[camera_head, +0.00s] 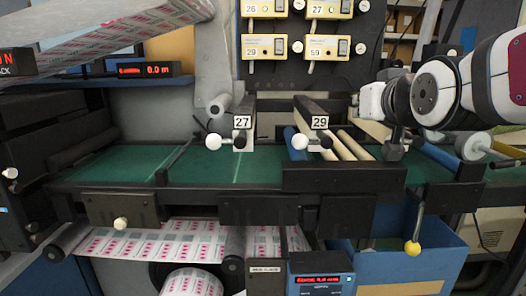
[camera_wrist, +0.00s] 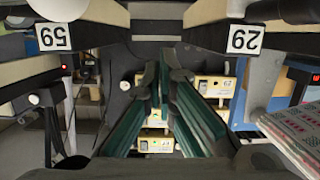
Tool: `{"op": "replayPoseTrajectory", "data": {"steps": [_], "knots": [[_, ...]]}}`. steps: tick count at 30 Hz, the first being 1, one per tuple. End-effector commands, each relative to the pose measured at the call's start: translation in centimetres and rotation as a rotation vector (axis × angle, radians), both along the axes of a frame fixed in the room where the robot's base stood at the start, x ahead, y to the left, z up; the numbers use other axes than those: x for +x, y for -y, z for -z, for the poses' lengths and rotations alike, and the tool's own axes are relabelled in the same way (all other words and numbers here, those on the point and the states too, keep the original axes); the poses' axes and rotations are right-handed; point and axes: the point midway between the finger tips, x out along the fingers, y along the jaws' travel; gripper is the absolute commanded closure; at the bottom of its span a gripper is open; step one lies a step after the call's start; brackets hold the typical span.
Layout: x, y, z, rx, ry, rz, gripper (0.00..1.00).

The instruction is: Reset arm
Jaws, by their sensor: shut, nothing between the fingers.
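My gripper (camera_head: 393,150) is at the right of the head view, at the end of my white and dark arm. It hangs over the right part of the green web bed (camera_head: 436,171). It is to the right of the lever labelled 29 (camera_head: 311,113) and apart from it. Its fingers are small and dark there. In the wrist view my gripper (camera_wrist: 165,82) shows dark fingers in the middle, shut with nothing between them. Labels 59 (camera_wrist: 54,37) and 29 (camera_wrist: 244,39) appear upside down on bars either side in that view.
A lever labelled 27 (camera_head: 242,121) with a white knob stands left of the 29 lever. Yellow control boxes (camera_head: 264,47) are on the back panel. A printed web (camera_head: 125,32) slants across the upper left. A blue bin (camera_head: 440,235) and a yellow-knobbed lever (camera_head: 412,247) are lower right.

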Motion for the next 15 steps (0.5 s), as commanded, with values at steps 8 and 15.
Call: {"op": "replayPoseTrajectory", "data": {"steps": [8, 15], "knots": [[-13.7, 0.2, 11.4, 0.002, -0.508, 0.007, 1.00], [-23.9, 0.2, 17.5, 0.005, -0.826, 0.008, 1.00]]}}
